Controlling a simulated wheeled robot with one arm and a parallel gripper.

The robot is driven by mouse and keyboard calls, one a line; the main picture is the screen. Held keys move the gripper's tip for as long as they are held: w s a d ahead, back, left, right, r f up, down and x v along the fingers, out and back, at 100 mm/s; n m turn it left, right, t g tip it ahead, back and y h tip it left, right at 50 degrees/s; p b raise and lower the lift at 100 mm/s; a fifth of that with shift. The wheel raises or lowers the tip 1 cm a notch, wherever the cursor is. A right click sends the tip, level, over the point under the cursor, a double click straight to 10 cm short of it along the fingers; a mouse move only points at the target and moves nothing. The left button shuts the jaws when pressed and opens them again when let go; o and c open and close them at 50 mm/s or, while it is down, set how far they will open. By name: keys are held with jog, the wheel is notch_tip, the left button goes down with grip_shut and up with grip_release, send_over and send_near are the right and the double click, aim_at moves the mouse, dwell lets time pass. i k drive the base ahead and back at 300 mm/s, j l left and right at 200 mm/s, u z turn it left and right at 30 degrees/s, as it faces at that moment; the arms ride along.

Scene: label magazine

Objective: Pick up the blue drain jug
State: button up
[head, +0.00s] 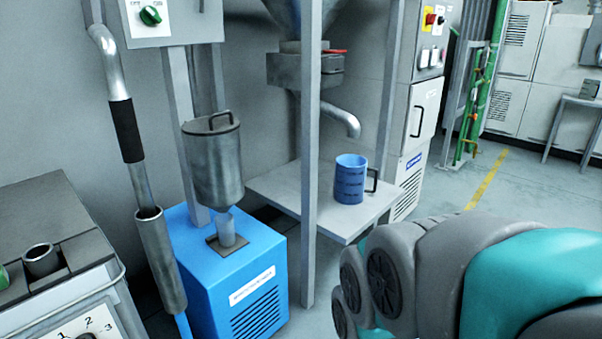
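The blue drain jug (350,180) stands upright on a light grey shelf (275,190) in the head view. It has a dark handle (373,180) on its right side and faint dark markings on its wall. A bent metal spout (345,121) hangs above it, apart from the jug. My arm fills the lower right of the view, in front of the shelf's right front corner. My gripper is not in view.
A grey post (310,150) rises just left of the jug. A blue machine (235,285) with a metal hopper (214,165) stands further left. A grey cabinet (422,105) stands behind the shelf on the right. Open floor (510,190) lies at the right.

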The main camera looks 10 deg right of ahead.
aim_at(351, 169)
jog(key=i+l+u, duration=0.35)
jog(key=l, duration=0.7)
jog(key=i+l+u, duration=0.15)
jog(key=l+u, duration=0.2)
jog(key=l, duration=0.7)
jog(key=l+u, duration=0.35)
jog(key=l, duration=0.75)
jog(key=i, duration=0.05)
